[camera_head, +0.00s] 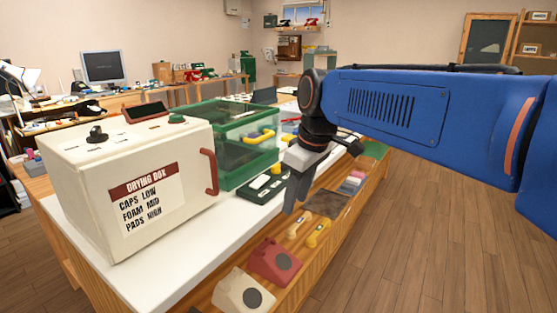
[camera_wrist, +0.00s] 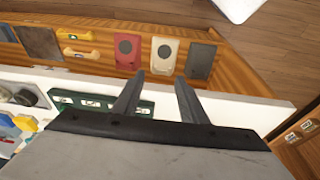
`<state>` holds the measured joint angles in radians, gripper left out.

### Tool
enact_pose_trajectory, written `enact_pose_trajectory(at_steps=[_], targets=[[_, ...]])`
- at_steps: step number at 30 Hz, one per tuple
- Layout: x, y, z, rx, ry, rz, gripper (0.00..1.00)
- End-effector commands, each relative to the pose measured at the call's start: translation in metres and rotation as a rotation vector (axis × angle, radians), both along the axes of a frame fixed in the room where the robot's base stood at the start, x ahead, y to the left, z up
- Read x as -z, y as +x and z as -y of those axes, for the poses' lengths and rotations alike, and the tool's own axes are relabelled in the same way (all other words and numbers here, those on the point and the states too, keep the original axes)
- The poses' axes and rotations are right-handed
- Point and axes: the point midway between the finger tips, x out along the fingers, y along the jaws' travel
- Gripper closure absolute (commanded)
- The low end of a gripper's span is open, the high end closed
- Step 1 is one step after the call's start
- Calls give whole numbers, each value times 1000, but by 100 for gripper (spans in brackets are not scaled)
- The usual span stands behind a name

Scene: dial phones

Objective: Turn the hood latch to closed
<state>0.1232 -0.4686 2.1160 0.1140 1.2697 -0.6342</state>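I cannot make out a part that is clearly the hood latch in either view. A green-framed clear case (camera_head: 222,150) stands on the white worktop, behind and left of my gripper, with a yellow piece (camera_head: 262,135) showing at its upper part. My gripper (camera_head: 289,198) points down over the worktop's front edge, beside a dark green control strip (camera_head: 262,190) with pale labels. The strip also shows in the wrist view (camera_wrist: 100,103), left of the fingers. In the wrist view my gripper (camera_wrist: 156,90) has its two fingers apart with nothing between them.
A cream drying box (camera_head: 140,180) with a red handle stands at left on the white worktop (camera_head: 160,275). A lower wooden ledge holds a red phone (camera_head: 275,260), a cream phone (camera_head: 242,292) and yellow handsets (camera_head: 318,233). The wooden floor (camera_head: 430,230) at right is clear.

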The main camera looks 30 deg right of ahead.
Motion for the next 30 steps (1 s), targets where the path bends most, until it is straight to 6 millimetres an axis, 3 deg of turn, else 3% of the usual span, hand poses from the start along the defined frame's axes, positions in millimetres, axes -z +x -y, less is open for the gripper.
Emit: enact_pose_trajectory(at_steps=[6, 15, 24, 30], targets=[[-49, 57, 17, -235, 8, -46, 61], [-102, 131, 49, -584, 49, -65, 61], [-137, 197, 94, -946, 110, -30, 61], [-149, 226, 121, -1135, 142, 12, 61]])
